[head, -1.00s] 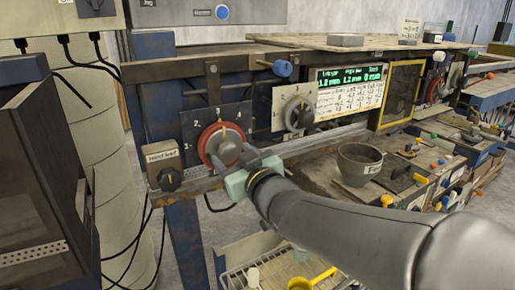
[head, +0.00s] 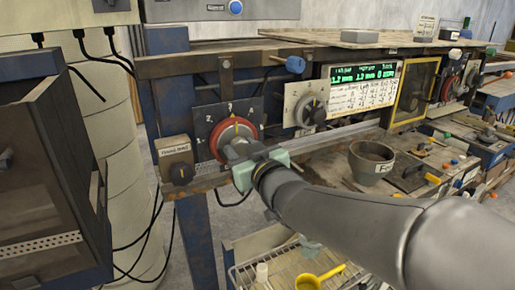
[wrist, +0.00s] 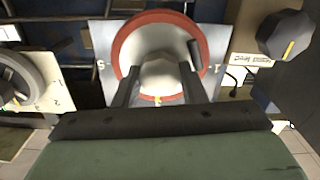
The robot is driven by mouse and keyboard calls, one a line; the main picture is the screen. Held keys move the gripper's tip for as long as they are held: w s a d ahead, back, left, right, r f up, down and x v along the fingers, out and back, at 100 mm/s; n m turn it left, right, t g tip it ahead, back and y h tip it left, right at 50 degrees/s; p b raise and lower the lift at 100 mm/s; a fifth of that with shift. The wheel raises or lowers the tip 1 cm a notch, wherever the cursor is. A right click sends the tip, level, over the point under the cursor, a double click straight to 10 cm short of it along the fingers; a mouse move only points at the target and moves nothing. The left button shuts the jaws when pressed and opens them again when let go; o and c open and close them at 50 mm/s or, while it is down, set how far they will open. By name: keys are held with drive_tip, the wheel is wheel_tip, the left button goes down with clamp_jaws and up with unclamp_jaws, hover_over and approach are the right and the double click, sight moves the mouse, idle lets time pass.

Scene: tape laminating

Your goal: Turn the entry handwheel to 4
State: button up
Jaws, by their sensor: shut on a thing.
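A red-rimmed handwheel (head: 219,146) with a grey hub sits on a dark numbered plate (head: 208,112) at the left of the machine. Its yellow mark is at the top of the wheel, near the 3. My gripper (head: 241,153) is in front of the wheel with its fingers at the hub. In the wrist view, which is upside down, the red rim (wrist: 120,48) shows and my gripper (wrist: 158,76) is shut on the hub, one finger on each side. The yellow mark shows between the fingers there. The fingers hide part of the lower wheel in the head view.
A grey handwheel (head: 309,109) is on a pale plate to the right, beside a green-lit display (head: 364,74). A dark pot (head: 371,160) stands on the bench right of my arm.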

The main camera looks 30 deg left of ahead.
drive_tip(key=shift+m, duration=0.3)
drive_tip(key=m, duration=0.3)
drive_tip(key=shift+m+b, duration=0.3)
drive_tip(key=shift+m, duration=1.6)
drive_tip(key=o, duration=1)
drive_tip(key=shift+d, duration=0.1)
drive_tip(key=v, duration=1.7)
drive_tip(key=shift+d, duration=0.15)
